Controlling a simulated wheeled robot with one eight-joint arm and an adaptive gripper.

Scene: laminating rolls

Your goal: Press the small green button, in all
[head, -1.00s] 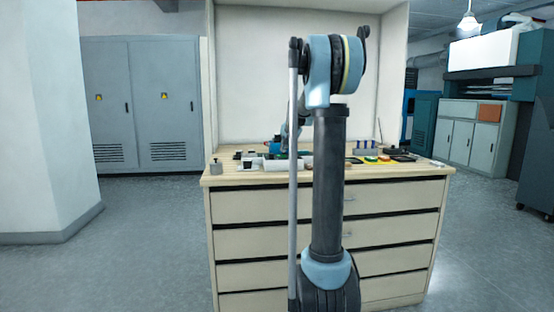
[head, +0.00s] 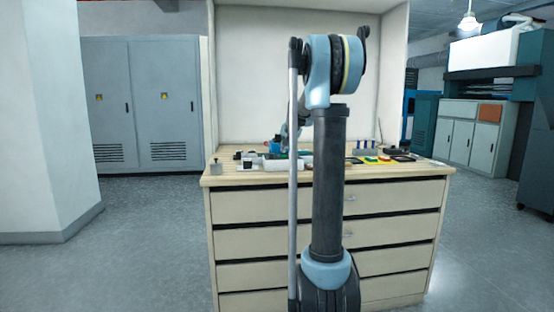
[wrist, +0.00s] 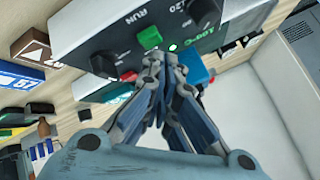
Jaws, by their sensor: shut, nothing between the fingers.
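The green button (wrist: 150,37) stands on the dark front panel of a control box (wrist: 90,32) in the wrist view, by the word RUN. My gripper (wrist: 158,58) is shut and empty, its fingertips just below the button in the picture. I cannot tell whether they touch the panel. A small lit green lamp (wrist: 172,47) sits right of the button. In the head view my arm hides the gripper and most of the box.
Black knobs (wrist: 103,63) (wrist: 203,12) flank the button, and a red control (wrist: 128,76) lies below it. The bench (head: 230,180) carries several small items, among them a green piece (head: 371,158) at the right. Grey cabinets (head: 145,75) stand behind at left.

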